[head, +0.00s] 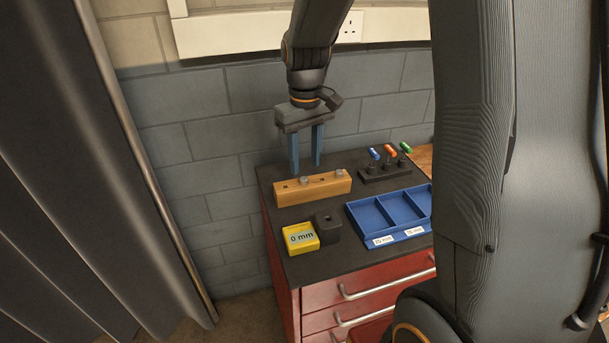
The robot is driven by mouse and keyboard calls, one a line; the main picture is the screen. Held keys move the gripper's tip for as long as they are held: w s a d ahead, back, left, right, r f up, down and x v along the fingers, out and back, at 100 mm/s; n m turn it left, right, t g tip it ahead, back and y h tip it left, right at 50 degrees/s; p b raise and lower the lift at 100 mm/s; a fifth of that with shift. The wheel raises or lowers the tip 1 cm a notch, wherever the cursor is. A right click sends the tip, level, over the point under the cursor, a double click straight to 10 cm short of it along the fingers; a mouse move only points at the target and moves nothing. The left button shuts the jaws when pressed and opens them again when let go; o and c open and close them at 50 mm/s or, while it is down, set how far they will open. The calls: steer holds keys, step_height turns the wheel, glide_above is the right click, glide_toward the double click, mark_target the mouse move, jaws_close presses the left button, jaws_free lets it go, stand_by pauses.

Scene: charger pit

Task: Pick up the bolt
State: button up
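A wooden block (290,193) with a row of holes lies on the dark cabinet top. A small grey piece that looks like a bolt head (306,181) sits in it near the middle, and a similar one (339,172) sits near its right end. I cannot tell which is the bolt meant. My gripper (305,168) points down at the block's far side, its two blue fingers apart with nothing between them. The fingertips appear just above or behind the block; their exact height and depth are unclear.
A yellow box reading "0 mm" (301,238) and a black block with a hole (327,227) stand in front. A blue divided tray (375,217) is to the right. A brick wall (200,150) is behind.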

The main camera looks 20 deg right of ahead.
mark_target(304, 178)
steer(key=w, duration=0.2)
steer(key=shift+w+r, duration=0.25)
steer(key=shift+w, duration=0.05)
steer(key=shift+n, duration=0.3)
steer(key=shift+w+d+f+p, duration=0.15)
steer(key=shift+f+p, duration=0.5)
steer(key=shift+f, duration=1.25)
steer(key=shift+w+d+f+p, duration=0.15)
steer(key=shift+f+p, duration=0.5)
steer(key=shift+f, duration=1.25)
jaws_close()
